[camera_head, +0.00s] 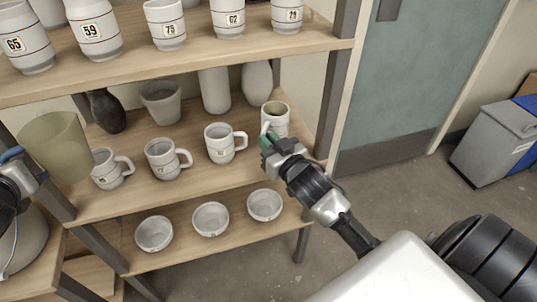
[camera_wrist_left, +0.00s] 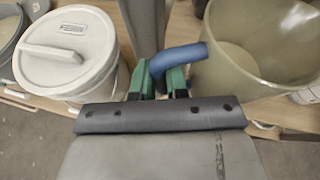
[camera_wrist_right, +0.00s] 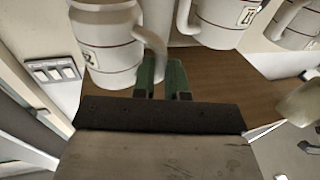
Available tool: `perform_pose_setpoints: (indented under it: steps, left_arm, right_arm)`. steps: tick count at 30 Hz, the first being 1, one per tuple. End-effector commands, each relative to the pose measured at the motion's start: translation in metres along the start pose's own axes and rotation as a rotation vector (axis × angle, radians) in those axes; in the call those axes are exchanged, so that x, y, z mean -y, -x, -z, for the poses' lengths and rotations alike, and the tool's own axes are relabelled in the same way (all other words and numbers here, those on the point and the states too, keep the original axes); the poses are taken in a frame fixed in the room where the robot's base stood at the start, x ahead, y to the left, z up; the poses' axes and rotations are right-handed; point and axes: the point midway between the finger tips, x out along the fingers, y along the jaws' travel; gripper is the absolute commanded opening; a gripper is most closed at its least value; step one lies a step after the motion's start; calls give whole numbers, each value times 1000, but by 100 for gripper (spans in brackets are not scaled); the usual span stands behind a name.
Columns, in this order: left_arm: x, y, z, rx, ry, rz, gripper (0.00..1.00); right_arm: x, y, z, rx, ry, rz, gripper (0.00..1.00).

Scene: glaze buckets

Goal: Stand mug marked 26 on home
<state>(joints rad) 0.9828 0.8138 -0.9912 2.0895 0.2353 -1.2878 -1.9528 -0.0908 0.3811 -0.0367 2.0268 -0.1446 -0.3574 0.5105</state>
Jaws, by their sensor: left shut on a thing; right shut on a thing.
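My right gripper (camera_head: 268,143) is shut on the handle of a white mug (camera_head: 276,117) at the right end of the middle shelf. In the right wrist view this mug (camera_wrist_right: 103,45) is left of the green fingers (camera_wrist_right: 160,75), its handle between them. Its label is too blurred to read, so I cannot tell whether it is 26. My left gripper (camera_wrist_left: 160,78) is shut on the blue handle (camera_wrist_left: 178,60) of an olive-tan bucket (camera_wrist_left: 250,50). The bucket (camera_head: 57,147) also shows at the left of the head view. I cannot make out a spot marked home.
Three more mugs (camera_head: 220,145) stand in a row on the middle shelf (camera_head: 200,182), with vases behind. Bowls (camera_head: 210,218) stand below and numbered cups (camera_head: 165,25) above. A shelf post (camera_head: 330,105) is close on the right. A lidded pail (camera_wrist_left: 68,55) stands beside my left gripper.

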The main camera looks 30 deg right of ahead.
Motion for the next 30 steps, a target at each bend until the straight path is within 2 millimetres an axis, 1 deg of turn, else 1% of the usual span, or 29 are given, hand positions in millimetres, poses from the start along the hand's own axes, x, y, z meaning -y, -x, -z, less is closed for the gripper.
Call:
perform_pose_setpoints:
  steps: [2, 9, 11, 17, 21, 22, 26, 27, 30]
  left_arm:
    - [0, 0, 0, 3, 1, 1, 0]
    - [0, -3, 8, 3, 1, 1, 0]
    - [0, -4, 8, 3, 1, 1, 0]
    - [0, -3, 7, 3, 1, 1, 0]
    - [0, -4, 9, 3, 1, 1, 0]
    - [0, -4, 9, 3, 1, 1, 0]
    - [0, -4, 8, 3, 1, 1, 0]
    - [0, -4, 8, 3, 1, 1, 0]
    - [0, -4, 8, 3, 1, 1, 0]
  right_arm:
    - [0, -1, -4, -1, 1, 0, 0]
    - [0, 0, -37, 0, 1, 0, 0]
    - [0, 0, -40, -1, 0, 0, 0]
    - [0, 0, -39, -2, 1, 1, 0]
    - [0, 0, -43, -1, 1, 0, 0]
    - [0, 0, -43, 1, 0, 0, 16]
    - [0, 1, -43, 1, 0, 0, 36]
    - [0, 1, -43, 1, 0, 0, 38]
    - [0, 1, -43, 1, 0, 0, 38]
